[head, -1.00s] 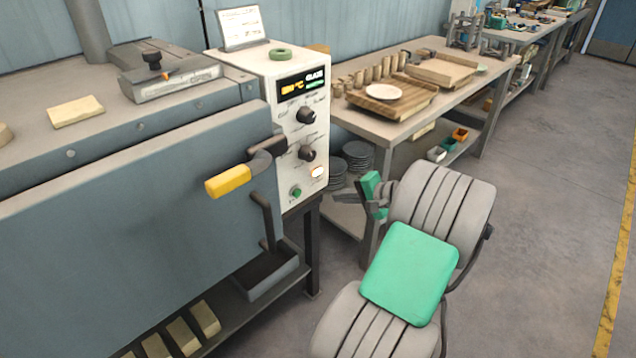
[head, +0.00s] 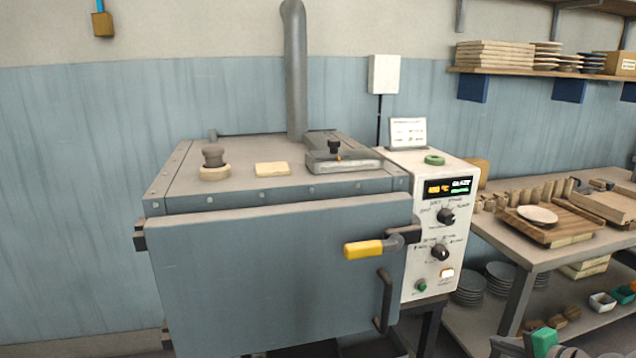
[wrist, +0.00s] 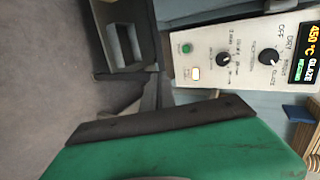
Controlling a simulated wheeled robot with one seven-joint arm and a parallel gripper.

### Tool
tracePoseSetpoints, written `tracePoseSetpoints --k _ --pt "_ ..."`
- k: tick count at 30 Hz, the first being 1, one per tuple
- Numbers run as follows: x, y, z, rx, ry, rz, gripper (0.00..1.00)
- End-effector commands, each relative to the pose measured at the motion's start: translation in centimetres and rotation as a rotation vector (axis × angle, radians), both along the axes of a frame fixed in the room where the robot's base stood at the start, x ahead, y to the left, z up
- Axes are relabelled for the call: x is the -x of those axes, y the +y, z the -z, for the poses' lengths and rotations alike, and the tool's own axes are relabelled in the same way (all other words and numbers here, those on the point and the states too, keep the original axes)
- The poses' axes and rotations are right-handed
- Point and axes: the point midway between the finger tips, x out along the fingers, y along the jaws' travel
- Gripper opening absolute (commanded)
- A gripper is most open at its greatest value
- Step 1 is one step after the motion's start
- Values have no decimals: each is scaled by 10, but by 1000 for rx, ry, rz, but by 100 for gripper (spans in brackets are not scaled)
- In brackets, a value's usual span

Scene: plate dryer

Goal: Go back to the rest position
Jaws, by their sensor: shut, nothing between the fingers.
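My gripper (head: 508,346) shows only partly at the bottom right edge of the head view, with its green part (head: 543,341) beside it. It is shut and empty, apart from the dryer and in front of the worktable's lower shelf. In the wrist view my green part with a dark edge fills the bottom. The grey-blue dryer door (head: 260,285) looks shut. Its yellow handle (head: 364,249) points left. The white control panel (head: 432,250) has two black knobs and a lit display; it also shows in the wrist view (wrist: 230,62).
A worktable (head: 500,245) stands at the right with a white plate (head: 538,214) on a wooden board. Dark plates are stacked on its lower shelf. The dryer top carries a small cream slab (head: 272,169) and other items. Bare floor (wrist: 45,80) shows in the wrist view.

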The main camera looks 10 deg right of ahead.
Motion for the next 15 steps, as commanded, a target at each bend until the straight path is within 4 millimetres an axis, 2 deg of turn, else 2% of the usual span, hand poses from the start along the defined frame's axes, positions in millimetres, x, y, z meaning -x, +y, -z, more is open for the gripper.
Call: tracePoseSetpoints --k 11,15 --pt "-39 66 -22 144 122 -168 0" --pt "-53 109 -36 239 188 -273 0"
